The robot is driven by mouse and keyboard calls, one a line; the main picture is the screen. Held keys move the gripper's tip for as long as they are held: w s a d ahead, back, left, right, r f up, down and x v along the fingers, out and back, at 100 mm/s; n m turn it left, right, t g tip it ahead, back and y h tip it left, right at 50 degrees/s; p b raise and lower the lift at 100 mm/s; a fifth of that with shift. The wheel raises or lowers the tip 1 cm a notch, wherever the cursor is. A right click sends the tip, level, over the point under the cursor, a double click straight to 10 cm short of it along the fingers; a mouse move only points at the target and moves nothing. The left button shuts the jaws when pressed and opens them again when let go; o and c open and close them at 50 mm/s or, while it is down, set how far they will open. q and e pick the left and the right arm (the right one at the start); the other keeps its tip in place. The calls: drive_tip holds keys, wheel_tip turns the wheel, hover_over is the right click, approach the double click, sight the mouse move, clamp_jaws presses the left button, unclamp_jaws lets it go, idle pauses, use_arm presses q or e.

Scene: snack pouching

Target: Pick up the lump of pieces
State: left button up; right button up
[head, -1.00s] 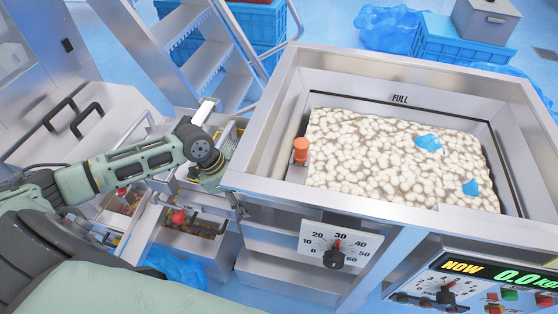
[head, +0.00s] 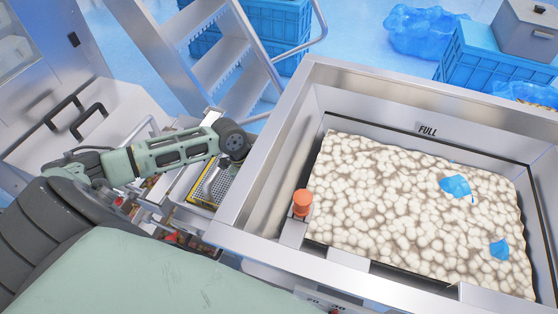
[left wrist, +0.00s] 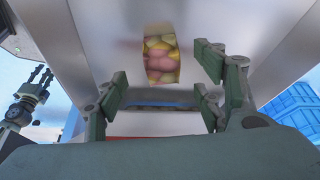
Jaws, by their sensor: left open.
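In the left wrist view, packed yellow, pink and green pieces (left wrist: 162,58) show in an upright rectangular patch on a pale metal surface. I cannot tell whether they form one lump or lie behind an opening. My left gripper (left wrist: 165,95) is open, its fingers on either side of and below this patch, with nothing between them. In the head view my left arm reaches down beside the steel hopper, and its gripper is hidden there. A dark jointed hand, apparently my right gripper (left wrist: 30,97), shows at the left of the wrist view; its opening is unclear.
The steel hopper (head: 262,170) holds whitish lumpy product (head: 400,200) with blue scraps (head: 457,187) on it. An orange-red knob (head: 302,202) stands at its left inside edge. A perforated tray (head: 222,187) lies under my arm. Steps (head: 215,60) and blue crates (head: 480,55) stand behind.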

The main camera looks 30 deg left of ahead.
use_arm(q)
drive_tip(key=x, duration=0.3)
drive_tip(key=shift+w+r, duration=0.1)
drive_tip(key=shift+w, duration=0.1)
drive_tip(key=shift+d+f, duration=0.2)
drive_tip(key=shift+f, duration=0.25)
drive_tip(key=c, duration=1.1)
use_arm(e)
drive_tip(key=shift+w+a+r, duration=0.15)
drive_tip(key=shift+w+a, duration=0.25)
drive_tip(key=shift+w, duration=0.2)
